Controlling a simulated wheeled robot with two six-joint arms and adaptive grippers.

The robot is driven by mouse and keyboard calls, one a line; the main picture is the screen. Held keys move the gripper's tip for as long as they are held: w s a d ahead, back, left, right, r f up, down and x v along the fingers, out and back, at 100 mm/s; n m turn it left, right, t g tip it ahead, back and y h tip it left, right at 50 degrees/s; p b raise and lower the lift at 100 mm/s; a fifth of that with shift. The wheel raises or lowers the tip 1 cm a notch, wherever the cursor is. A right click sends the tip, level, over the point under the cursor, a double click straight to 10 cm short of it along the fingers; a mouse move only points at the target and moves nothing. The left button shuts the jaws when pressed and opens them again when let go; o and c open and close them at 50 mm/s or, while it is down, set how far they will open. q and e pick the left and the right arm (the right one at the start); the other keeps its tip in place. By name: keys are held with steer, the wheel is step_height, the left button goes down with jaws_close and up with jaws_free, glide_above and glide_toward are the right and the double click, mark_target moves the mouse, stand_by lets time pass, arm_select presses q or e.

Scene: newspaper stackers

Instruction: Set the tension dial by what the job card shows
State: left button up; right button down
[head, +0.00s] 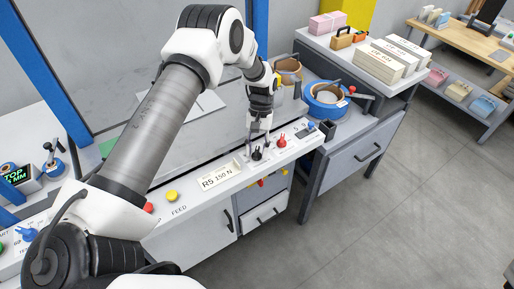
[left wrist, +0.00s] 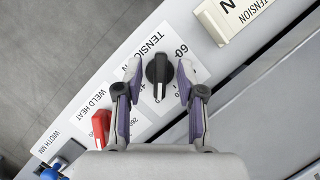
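The tension dial is a black knob on a white scale plate marked TENSION; it shows in the left wrist view (left wrist: 158,72) and on the machine's front ledge in the head view (head: 257,155). My left gripper (head: 260,146) points down over it. In the left wrist view my left gripper's fingertips (left wrist: 159,72) stand on either side of the knob, open, with gaps visible. The knob's exact setting is hard to read. A white card (head: 219,178) left of the dial reads "R5 150 N". My right gripper is not in view.
A red weld heat knob (left wrist: 101,126) and a blue width knob (left wrist: 54,170) sit beside the dial. A cream block with TENSION lettering (left wrist: 238,18) is at upper right. A yellow button (head: 172,196) is further left on the ledge. Floor at right is clear.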

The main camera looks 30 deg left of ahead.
arm_select(q)
steer(key=v, duration=1.2)
